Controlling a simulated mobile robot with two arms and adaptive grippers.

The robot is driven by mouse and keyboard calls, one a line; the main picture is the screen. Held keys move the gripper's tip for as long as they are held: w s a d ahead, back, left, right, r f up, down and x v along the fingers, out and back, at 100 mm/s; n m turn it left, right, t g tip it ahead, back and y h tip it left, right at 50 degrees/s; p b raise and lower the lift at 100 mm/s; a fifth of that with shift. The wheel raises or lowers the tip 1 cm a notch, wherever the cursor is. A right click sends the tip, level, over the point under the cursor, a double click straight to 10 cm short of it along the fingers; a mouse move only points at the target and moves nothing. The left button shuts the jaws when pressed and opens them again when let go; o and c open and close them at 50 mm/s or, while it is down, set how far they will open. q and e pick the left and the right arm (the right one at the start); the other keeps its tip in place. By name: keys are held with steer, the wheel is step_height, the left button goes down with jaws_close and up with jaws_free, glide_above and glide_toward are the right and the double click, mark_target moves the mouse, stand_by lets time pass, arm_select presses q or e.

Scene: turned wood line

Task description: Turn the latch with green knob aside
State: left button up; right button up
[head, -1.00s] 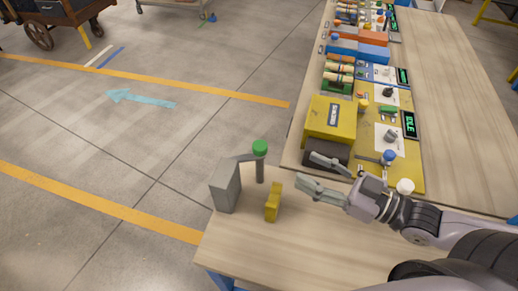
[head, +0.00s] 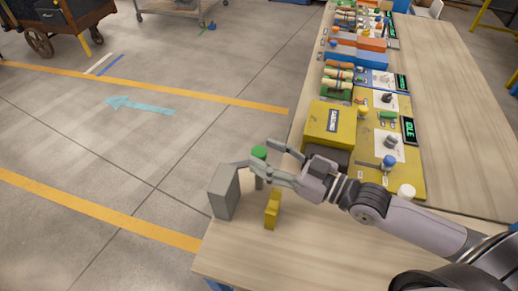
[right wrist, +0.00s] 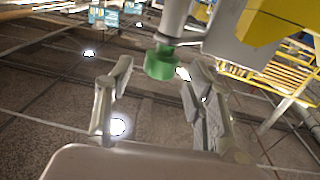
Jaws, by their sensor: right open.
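The latch has a green knob (head: 259,152) on a grey post, with a thin grey arm running to a grey block (head: 224,191) on its left. A yellow upright piece (head: 272,209) stands just in front of it. My right gripper (head: 263,157) is open, its fingers pointing left around the knob; the lower finger hides part of the post and arm. In the right wrist view the green knob (right wrist: 160,63) shows between the two fingertips, with a gap to each side. I cannot tell whether a finger touches the latch. My left gripper is out of view.
More coloured stations line the long wooden table (head: 462,130) behind. The near tabletop (head: 290,256) in front of the latch is bare.

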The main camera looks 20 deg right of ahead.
steer(key=shift+x, duration=1.35)
steer(key=shift+c, duration=0.5)
jaws_close()
